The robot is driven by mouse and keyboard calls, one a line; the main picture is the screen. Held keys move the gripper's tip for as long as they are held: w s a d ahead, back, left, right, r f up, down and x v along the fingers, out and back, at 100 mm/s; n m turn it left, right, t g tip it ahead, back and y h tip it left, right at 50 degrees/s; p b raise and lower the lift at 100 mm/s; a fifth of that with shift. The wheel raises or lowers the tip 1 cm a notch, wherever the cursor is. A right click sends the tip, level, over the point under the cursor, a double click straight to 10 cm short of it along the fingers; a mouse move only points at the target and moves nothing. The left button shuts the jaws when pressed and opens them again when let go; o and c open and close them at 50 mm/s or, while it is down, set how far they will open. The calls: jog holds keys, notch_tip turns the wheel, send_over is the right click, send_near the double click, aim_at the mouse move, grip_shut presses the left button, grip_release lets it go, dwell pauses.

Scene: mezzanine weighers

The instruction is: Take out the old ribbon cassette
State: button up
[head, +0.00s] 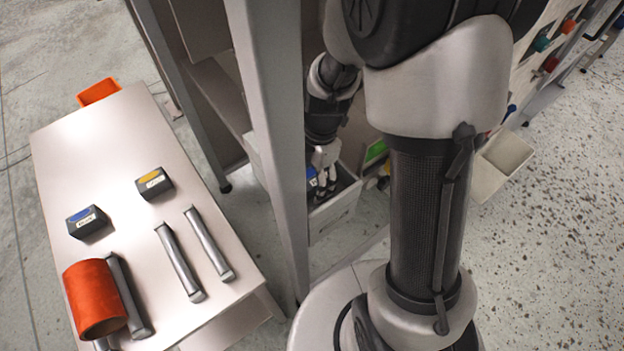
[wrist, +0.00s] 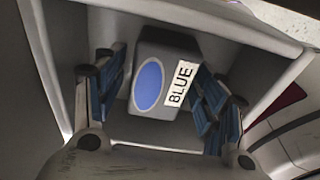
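A dark grey cassette (wrist: 165,55) with a blue oval and a white label reading BLUE sits inside a light grey box-like space, seen in the wrist view. My gripper (wrist: 160,100) has its blue-padded fingers on either side of it. The fingers are spread, with narrow dark gaps between pads and cassette; firm contact does not show. In the head view my gripper (head: 325,178) reaches down into a grey bin (head: 333,216) behind a grey post, and the cassette there is mostly hidden.
A table (head: 120,140) at left holds a blue-marked block (head: 87,221), a yellow-marked block (head: 154,183), an orange roll (head: 94,298) and several grey bars. An orange item (head: 98,91) is beyond its far edge. The grey post (head: 274,130) stands close beside my arm.

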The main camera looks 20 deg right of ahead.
jog(key=c, duration=1)
jog(key=shift+o, duration=0.2)
